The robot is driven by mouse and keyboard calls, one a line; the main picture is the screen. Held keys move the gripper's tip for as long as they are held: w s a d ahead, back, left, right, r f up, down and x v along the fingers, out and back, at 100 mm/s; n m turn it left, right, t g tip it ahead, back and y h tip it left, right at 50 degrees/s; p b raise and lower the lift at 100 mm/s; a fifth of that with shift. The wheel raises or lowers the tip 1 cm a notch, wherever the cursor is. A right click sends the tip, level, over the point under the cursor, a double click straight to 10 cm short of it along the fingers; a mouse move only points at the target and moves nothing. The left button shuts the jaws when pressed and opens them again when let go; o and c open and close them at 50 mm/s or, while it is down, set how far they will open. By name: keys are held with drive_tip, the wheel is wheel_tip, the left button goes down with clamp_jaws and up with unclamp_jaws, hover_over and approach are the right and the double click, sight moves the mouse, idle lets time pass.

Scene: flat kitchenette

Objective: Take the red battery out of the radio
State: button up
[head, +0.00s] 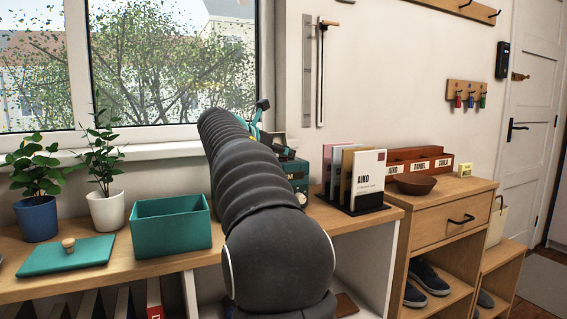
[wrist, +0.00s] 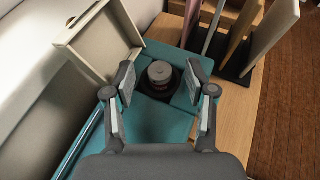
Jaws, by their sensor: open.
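The teal radio (wrist: 165,123) lies below my gripper in the wrist view. A round battery (wrist: 160,72) with a grey cap and a little red below it stands in a dark recess in the radio's top. A pale tray-like panel (wrist: 97,42), perhaps the radio's lid, is tilted up on the left. My gripper (wrist: 160,77) is open, with one finger on each side of the battery and a gap to each; contact does not show. In the head view the radio (head: 293,172) is partly hidden behind my arm, and the battery is hidden.
A dark holder with upright cards (head: 365,180) stands close to the radio's right. A teal box (head: 171,228), its lid (head: 68,255) and two potted plants (head: 105,205) are on the left. A wooden bowl (head: 415,185) and letter tray (head: 425,160) stand farther right.

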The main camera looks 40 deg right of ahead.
clamp_jaws()
drive_tip(key=shift+r, duration=0.1)
